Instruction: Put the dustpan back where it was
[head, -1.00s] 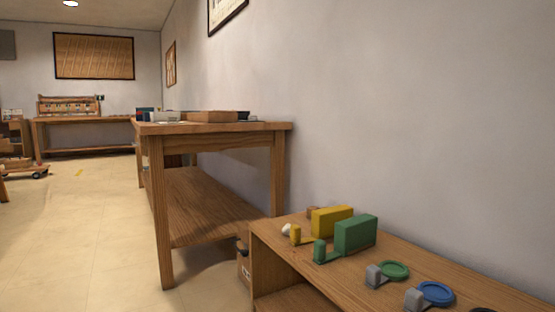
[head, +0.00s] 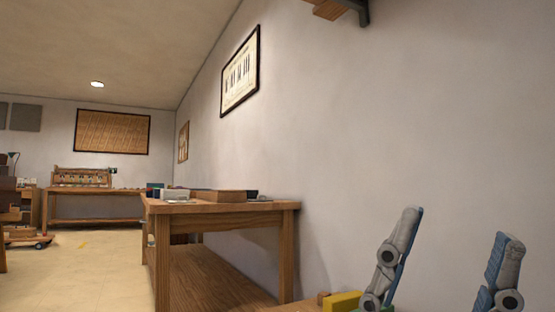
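I see no dustpan in the head view. The lower part of this gripper is cut off by the bottom edge of the picture.
A wooden workbench (head: 286,245) with a box (head: 226,196) on top stands against the wall. A wooden wall shelf (head: 330,10) is at the top. Open floor (head: 95,262) lies left.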

